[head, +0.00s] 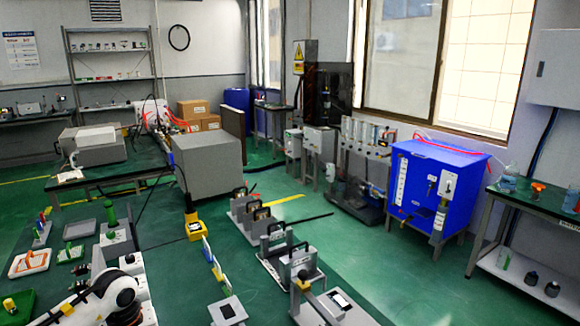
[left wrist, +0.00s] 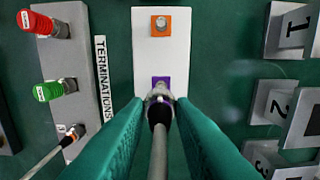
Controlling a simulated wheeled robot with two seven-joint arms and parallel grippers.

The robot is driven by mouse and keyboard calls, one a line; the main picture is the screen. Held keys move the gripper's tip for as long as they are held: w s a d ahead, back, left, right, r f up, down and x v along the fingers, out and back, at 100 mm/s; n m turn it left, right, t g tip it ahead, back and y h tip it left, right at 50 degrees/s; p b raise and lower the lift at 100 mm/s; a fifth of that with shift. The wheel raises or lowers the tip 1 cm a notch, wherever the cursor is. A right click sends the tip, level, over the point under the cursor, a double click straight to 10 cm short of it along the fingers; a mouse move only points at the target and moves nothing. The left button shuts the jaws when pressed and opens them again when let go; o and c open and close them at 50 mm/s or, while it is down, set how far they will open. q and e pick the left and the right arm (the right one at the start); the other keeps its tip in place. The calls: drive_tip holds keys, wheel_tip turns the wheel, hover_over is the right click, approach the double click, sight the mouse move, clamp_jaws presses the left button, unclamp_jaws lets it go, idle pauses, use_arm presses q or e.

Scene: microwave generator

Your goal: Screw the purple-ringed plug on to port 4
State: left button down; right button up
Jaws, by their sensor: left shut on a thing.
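Numbered grey blocks stand at right: 1 (left wrist: 293,30), 2 (left wrist: 285,103) and 3 (left wrist: 265,155), the last cut by the frame. No number 4 is readable. My right gripper is not in view.
A grey TERMINATIONS board (left wrist: 80,85) with a red cap (left wrist: 32,20) and a green cap (left wrist: 47,91) lies left of the plate. An orange patch (left wrist: 161,20) with a metal connector is farther up the plate. In the head view, several grey stands (head: 290,258) are in a row.

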use_arm(q)
drive_tip(key=shift+s+a+f, duration=0.1)
drive_tip(key=shift+s+a, duration=0.1)
drive_tip(key=shift+s, duration=1)
drive_tip(key=shift+s+a+f, duration=0.1)
drive_tip(key=shift+s+a, duration=0.1)
drive_tip(key=shift+s, duration=0.95)
drive_tip(key=shift+s+a+f, duration=0.1)
drive_tip(key=shift+s+a, duration=0.1)
drive_tip(key=shift+s, duration=1.05)
drive_tip(key=shift+s+a+f, duration=0.1)
drive_tip(key=shift+s+a, duration=0.05)
drive_tip(key=shift+s, duration=1.05)
drive_tip(key=shift+s+a+f+b, duration=0.1)
drive_tip(key=shift+s+a+b, duration=0.1)
drive_tip(key=shift+s, duration=0.6)
drive_tip(key=shift+s+a+f+b, duration=0.1)
drive_tip(key=shift+s+b, duration=0.15)
drive_tip(key=shift+s, duration=0.6)
drive_tip(key=shift+s+a+b, duration=0.1)
drive_tip(key=shift+s+b, duration=0.1)
drive_tip(key=shift+s, duration=0.6)
drive_tip(key=shift+s+a+f+b, duration=0.15)
drive_tip(key=shift+s+b, duration=0.25)
drive_tip(key=shift+s, duration=0.85)
drive_tip(key=shift+s+a+f+b, duration=0.1)
drive_tip(key=shift+s+a+b, duration=0.25)
drive_tip(key=shift+s, duration=0.9)
